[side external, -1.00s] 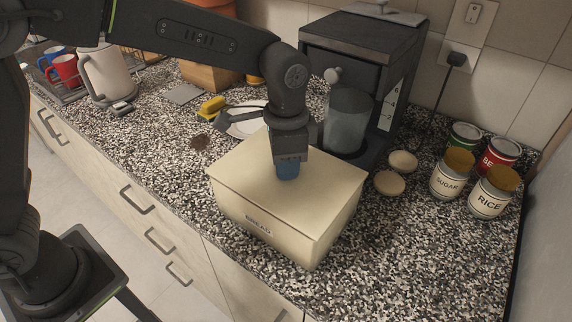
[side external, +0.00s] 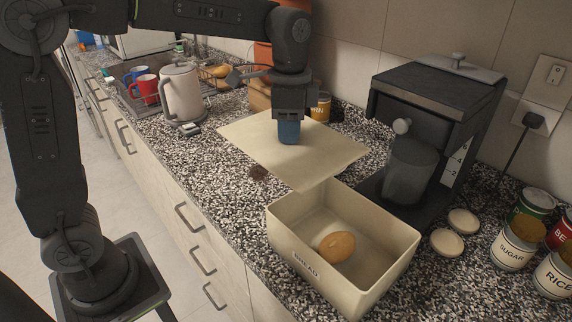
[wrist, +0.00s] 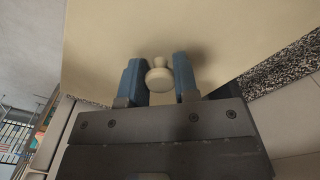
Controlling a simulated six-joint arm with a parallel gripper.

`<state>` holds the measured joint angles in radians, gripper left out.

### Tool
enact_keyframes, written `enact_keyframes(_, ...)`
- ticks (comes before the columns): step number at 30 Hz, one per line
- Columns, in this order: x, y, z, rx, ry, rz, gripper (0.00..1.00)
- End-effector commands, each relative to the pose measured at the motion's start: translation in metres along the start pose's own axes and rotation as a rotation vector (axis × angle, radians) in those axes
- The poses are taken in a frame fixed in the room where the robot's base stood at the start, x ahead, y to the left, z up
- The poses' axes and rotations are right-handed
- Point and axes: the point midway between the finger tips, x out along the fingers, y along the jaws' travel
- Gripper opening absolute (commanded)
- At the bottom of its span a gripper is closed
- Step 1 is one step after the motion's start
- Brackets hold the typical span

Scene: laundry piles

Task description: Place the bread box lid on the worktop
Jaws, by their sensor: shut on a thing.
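The bread box lid (side external: 250,135) is a flat cream panel, off the box and over the worktop to the box's upper left. My gripper (side external: 288,132) is above the lid's middle with its blue fingers shut on the lid's knob. In the wrist view the pale round knob (wrist: 159,78) sits between the two blue fingers, and the lid (wrist: 220,30) fills the view behind. The lid looks roughly level; I cannot tell whether it touches the worktop (side external: 230,222). The open bread box (side external: 300,262) stands in front, with a brown roll (side external: 337,246) inside.
A dark coffee machine (side external: 430,110) stands right of the lid. Two small pale discs (side external: 463,221) and several canisters (side external: 515,245) are at the right. A kettle (side external: 182,95) and red mug (side external: 146,88) are at the left. An orange canister (side external: 321,107) stands behind the lid.

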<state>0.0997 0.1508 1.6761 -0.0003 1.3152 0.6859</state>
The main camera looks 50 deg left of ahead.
Motion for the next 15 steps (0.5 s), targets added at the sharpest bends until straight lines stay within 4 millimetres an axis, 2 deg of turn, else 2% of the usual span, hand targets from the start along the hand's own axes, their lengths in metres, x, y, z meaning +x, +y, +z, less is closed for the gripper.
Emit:
enact_keyframes(1,0.005,-0.014,0.015,-0.012,-0.001,0.000,0.00)
enact_keyframes(6,0.032,-0.057,0.077,-0.018,-0.001,0.001,0.00)
enact_keyframes(12,0.063,-0.083,0.152,-0.015,0.000,0.001,0.00)
enact_keyframes(15,0.073,-0.088,0.179,-0.012,0.001,-0.001,0.00)
